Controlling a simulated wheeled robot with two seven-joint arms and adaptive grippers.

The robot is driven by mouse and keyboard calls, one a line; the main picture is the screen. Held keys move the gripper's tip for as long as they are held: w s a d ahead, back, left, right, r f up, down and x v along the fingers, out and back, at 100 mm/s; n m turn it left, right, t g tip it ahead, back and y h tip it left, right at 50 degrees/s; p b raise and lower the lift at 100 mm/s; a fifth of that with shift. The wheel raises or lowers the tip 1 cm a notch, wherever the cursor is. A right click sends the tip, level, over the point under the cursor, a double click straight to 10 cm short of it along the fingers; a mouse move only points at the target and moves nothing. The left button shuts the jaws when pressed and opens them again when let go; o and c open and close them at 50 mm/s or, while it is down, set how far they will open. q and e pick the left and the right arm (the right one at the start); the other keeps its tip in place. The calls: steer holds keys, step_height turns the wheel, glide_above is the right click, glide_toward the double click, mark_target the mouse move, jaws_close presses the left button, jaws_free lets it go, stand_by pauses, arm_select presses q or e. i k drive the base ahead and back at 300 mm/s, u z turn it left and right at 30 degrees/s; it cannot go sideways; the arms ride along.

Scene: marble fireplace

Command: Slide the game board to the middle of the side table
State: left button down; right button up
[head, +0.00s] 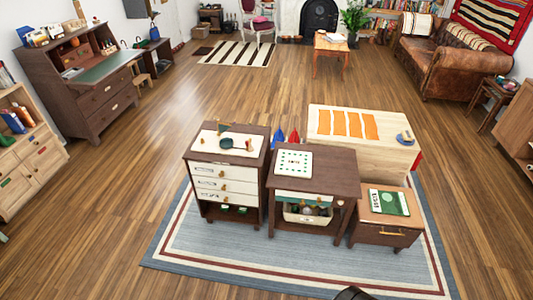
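The game board (293,163) is a small white square with green marks around its edge and dark print in its centre. It lies flat on the dark brown side table (336,172), on the left part of the top. Bare wood shows to its right. Neither of my grippers can be made out. A dark rounded shape at the bottom edge is cut off, and I cannot tell what it is.
A drawer cabinet (194,158) with a tray and small objects stands close on the left. A low cabinet (377,219) with a green box (389,201) stands at the right. A pale wooden chest (388,153) with orange strips is behind. The striped rug (200,245) in front is clear.

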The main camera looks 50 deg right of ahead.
mark_target(295, 163)
steer(key=z, duration=0.3)
steer(key=i, duration=1.15)
steer(key=z, duration=1.45)
steer(key=i, duration=0.85)
steer(key=z, duration=1)
